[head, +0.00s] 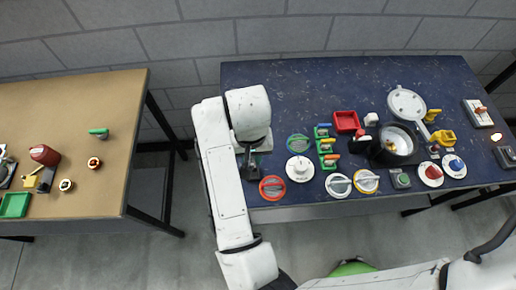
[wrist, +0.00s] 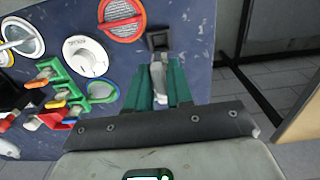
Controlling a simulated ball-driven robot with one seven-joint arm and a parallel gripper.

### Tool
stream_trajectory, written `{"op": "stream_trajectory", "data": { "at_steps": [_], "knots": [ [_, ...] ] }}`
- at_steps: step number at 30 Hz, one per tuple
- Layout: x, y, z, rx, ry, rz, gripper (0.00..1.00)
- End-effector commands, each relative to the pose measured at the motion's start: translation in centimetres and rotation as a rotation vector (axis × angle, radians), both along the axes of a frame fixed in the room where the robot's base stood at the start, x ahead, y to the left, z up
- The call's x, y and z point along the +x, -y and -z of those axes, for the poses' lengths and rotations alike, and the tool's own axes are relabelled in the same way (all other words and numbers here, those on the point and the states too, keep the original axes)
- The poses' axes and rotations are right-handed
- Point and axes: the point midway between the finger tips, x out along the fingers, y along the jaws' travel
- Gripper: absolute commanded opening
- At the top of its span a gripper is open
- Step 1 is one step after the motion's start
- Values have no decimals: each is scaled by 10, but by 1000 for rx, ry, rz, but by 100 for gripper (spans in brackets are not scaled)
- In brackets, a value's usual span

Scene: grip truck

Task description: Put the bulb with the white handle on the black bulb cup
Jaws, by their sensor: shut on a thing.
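My gripper (wrist: 160,68) has green fingers and is shut on a white piece (wrist: 158,78), which looks like the white handle of the bulb. The bulb itself cannot be told apart; the fingers and the handle hide it. A black square piece (wrist: 158,39), which looks like the black bulb cup, is just beyond the fingertips on the dark blue table. I cannot tell whether the bulb touches it. In the head view my gripper (head: 259,146) is over the table's left part, mostly hidden by my arm, with the black piece (head: 250,172) just below it.
A brown table (head: 90,100) is left across a gap.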

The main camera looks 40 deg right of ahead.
Motion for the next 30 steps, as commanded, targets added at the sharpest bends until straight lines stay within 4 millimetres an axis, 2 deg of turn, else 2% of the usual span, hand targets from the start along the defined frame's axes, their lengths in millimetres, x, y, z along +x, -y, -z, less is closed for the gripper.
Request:
{"op": "stream_trajectory", "data": {
  "at_steps": [15,30],
  "knots": [
    [0,0,44,0,-1,3,0],
    [0,0,47,0,0,3,0]
  ]
}}
